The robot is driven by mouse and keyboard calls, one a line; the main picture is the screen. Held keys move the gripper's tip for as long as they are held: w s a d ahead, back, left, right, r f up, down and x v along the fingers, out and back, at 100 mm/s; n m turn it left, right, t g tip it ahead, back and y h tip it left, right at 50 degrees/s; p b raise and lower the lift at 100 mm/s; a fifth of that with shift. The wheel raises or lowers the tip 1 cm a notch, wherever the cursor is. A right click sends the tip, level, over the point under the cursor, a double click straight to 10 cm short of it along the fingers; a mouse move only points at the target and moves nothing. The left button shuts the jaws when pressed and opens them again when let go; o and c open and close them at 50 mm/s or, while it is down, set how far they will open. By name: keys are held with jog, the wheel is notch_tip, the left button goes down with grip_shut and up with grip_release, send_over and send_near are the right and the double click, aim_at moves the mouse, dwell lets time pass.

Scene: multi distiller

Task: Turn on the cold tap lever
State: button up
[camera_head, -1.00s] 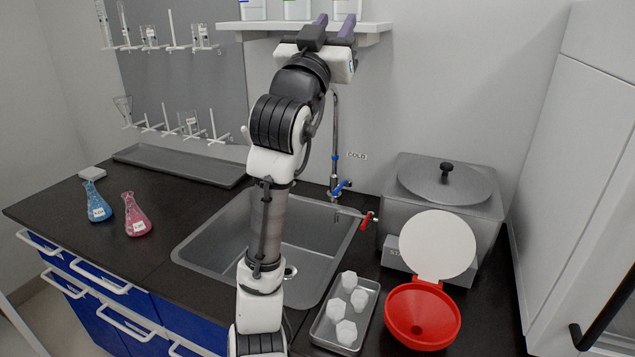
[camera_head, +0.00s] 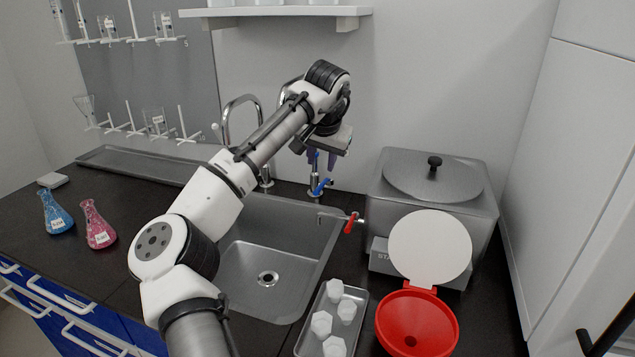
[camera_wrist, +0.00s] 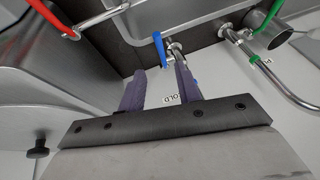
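The cold tap's blue lever (camera_head: 320,187) sits at the base of a metal tap behind the sink's right back corner. In the wrist view the blue lever (camera_wrist: 160,48) shows just beyond my fingertips, roughly in line with the space between them. My gripper (camera_head: 322,161) points down above the lever, close to the tap. In the wrist view my gripper (camera_wrist: 158,74) has its two purple fingers apart with nothing held. The COLD label (camera_wrist: 180,90) shows beside the right finger. In the head view my gripper and wrist hide much of the tap's pipe. I cannot tell whether a finger touches the tap.
A red lever (camera_head: 351,223) sticks out from the steel distiller (camera_head: 460,225) at the right. A red funnel (camera_head: 440,330) with a white lid and a tray (camera_head: 302,340) of white pieces stand in front. Another tap (camera_head: 226,120) rises left. The sink basin (camera_head: 240,255) is empty.

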aim_at(320, 187)
jog(key=p+x, duration=0.1)
jog(key=x, duration=0.9)
jog(key=shift+f, duration=0.1)
jog(key=shift+d, duration=0.1)
grip_shut()
